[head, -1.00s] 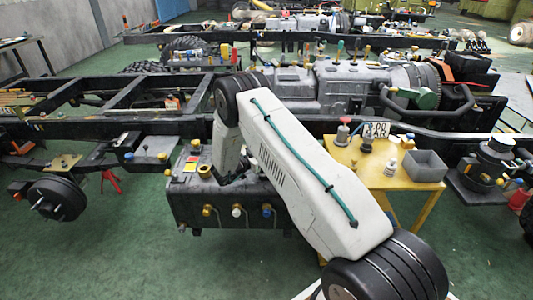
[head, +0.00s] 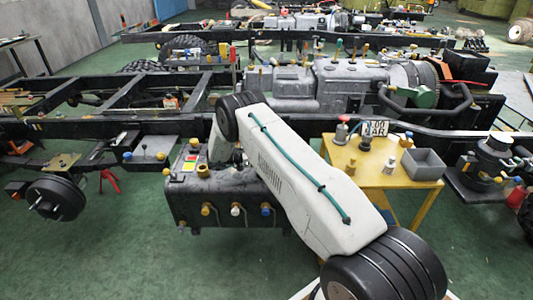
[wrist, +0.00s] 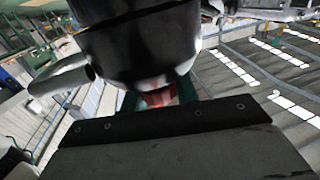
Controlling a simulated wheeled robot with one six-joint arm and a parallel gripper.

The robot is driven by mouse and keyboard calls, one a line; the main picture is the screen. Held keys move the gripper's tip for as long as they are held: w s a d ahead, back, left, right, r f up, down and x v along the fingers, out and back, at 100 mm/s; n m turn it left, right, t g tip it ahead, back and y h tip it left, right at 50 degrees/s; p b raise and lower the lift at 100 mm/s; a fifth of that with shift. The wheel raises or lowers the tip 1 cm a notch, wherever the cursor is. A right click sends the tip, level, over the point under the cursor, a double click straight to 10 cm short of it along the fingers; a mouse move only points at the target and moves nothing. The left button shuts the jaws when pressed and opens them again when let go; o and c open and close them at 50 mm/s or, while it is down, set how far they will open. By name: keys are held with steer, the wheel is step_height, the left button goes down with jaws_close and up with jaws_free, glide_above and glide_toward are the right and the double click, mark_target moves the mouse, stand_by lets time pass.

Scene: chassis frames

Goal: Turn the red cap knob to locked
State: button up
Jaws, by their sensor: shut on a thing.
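In the wrist view, a red piece (wrist: 160,96), which looks like the red cap knob, shows in a narrow gap just below a big dark round body (wrist: 135,45). My gripper (wrist: 157,103) is shut on it, with dark green finger edges beside the red. Most of the knob is hidden by the dark body and by my gripper's black-edged housing, so its turned position cannot be read. In the head view, my own arm hides the gripper and the held knob.
A silver pipe (wrist: 62,78) juts left from the dark body. In the head view, a black box (head: 185,205) with several knobs stands beside my arm. A yellow table (head: 375,180) at right carries a grey bin (head: 424,166) and small parts. Green floor is clear in front.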

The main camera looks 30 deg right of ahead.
steer(key=o, duration=1)
steer(key=v, duration=0.7)
steer(key=shift+w+a, duration=0.15)
steer(key=shift+a, duration=0.2)
